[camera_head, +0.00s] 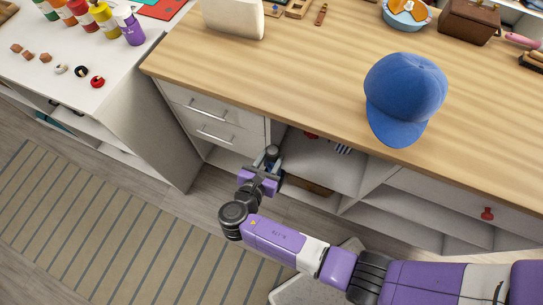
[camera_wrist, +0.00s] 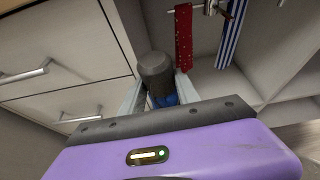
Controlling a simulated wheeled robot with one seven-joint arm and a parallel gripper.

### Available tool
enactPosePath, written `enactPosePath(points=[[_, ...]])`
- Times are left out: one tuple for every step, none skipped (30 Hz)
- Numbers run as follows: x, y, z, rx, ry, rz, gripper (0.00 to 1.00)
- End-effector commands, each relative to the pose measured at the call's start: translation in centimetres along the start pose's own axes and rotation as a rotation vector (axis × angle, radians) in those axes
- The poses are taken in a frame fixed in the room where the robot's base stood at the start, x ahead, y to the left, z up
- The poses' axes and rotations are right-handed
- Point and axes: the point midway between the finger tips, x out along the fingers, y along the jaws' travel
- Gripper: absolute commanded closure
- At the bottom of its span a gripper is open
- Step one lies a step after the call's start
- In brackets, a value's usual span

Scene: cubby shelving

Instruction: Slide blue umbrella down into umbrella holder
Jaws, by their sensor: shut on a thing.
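My gripper (camera_head: 264,172) is at the front of an open cubby under the wooden counter. In the wrist view its fingers (camera_wrist: 160,98) are closed around the blue umbrella (camera_wrist: 165,101), just below its dark grey rounded handle (camera_wrist: 157,70). The handle (camera_head: 271,152) also shows as a small dark knob above the gripper in the head view. Most of the umbrella is hidden below and behind my gripper. I cannot make out the umbrella holder in either view, so I cannot tell how the umbrella's lower end stands to it.
White drawers (camera_head: 213,122) with metal handles stand close on the left. A red dotted cloth (camera_wrist: 183,38) and a blue-striped cloth (camera_wrist: 230,34) hang from a rod behind the umbrella. A brown box (camera_head: 309,185) lies low in the cubby. A blue cap (camera_head: 405,92) rests on the counter (camera_head: 300,75).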

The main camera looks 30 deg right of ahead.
Motion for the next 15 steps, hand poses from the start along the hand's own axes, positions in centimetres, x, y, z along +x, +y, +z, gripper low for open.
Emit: enactPosePath(points=[[0.2, 0.1, -0.4, 0.001, -0.001, 0.0, 1.0], [0.3, 0.1, -0.6, 0.001, -0.001, 0.0, 1.0], [0.3, 0.1, -0.8, 0.001, -0.001, 0.0, 1.0], [0.4, 0.1, -0.9, 0.001, -0.001, 0.0, 1.0], [0.5, 0.1, -1.1, 0.001, -0.001, 0.0, 1.0], [0.6, 0.1, -1.2, 0.001, -0.001, 0.0, 1.0], [0.6, 0.1, -1.4, 0.002, -0.001, 0.0, 1.0], [0.7, 0.1, -1.5, 0.002, -0.001, 0.0, 1.0], [0.8, 0.1, -1.7, 0.002, -0.001, 0.0, 1.0], [0.8, 0.1, -1.9, 0.002, -0.001, 0.0, 1.0], [0.9, 0.1, -2.0, 0.002, -0.001, 0.0, 1.0], [0.9, 0.2, -2.2, 0.002, -0.001, 0.0, 1.0], [1.0, 0.2, -2.3, 0.002, -0.001, 0.0, 1.0], [1.0, 0.2, -2.4, 0.002, -0.001, 0.001, 1.0], [1.1, 0.2, -2.5, 0.001, -0.001, 0.001, 1.0]])
